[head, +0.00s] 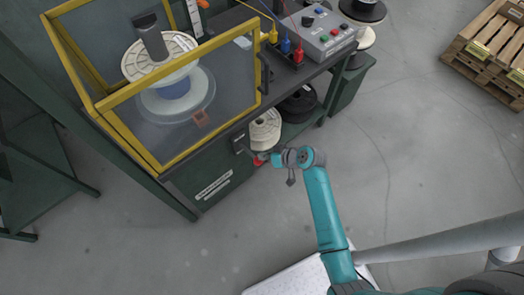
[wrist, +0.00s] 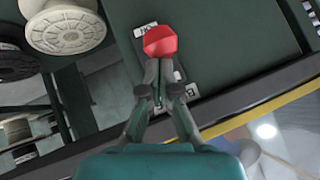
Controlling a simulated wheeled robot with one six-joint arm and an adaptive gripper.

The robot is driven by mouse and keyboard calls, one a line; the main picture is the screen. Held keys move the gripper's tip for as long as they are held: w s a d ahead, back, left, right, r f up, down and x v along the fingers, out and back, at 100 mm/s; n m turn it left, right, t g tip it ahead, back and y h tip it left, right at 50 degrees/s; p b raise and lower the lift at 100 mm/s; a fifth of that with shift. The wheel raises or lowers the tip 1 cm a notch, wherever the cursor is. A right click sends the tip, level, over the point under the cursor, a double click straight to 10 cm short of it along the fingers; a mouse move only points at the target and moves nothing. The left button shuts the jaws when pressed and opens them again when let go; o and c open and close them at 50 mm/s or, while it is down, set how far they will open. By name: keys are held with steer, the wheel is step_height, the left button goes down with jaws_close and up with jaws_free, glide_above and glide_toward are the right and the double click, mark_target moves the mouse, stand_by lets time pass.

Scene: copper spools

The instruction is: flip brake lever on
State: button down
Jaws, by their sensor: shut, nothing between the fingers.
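The brake lever's red knob (head: 258,162) shows on the front of the dark green bench, below the yellow-framed enclosure. In the wrist view the red knob (wrist: 160,40) is at top centre, in front of a dark plate with small white labels. My gripper (head: 269,158) is beside the knob in the head view. In the wrist view my gripper (wrist: 160,68) has its fingers together, with the tips right at the knob's lower edge. I cannot tell whether they touch it. The lever's shaft is largely hidden by the fingers.
The yellow-framed enclosure (head: 182,88) holds a spool (head: 132,63) on a turntable. A pale spool (head: 265,130) and a black spool (head: 299,104) sit on the shelf right of the lever. A control box (head: 322,38) stands on the bench. The floor in front is clear.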

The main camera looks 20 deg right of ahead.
step_height(320, 180, down, 11)
steer(key=s+t, duration=0.1)
steer(key=t, duration=0.1)
steer(key=shift+d+r+y, duration=0.15)
steer(key=shift+y, duration=0.25)
steer(key=shift+s, duration=0.15)
stand_by(0.4)
steer(key=shift+r, duration=0.1)
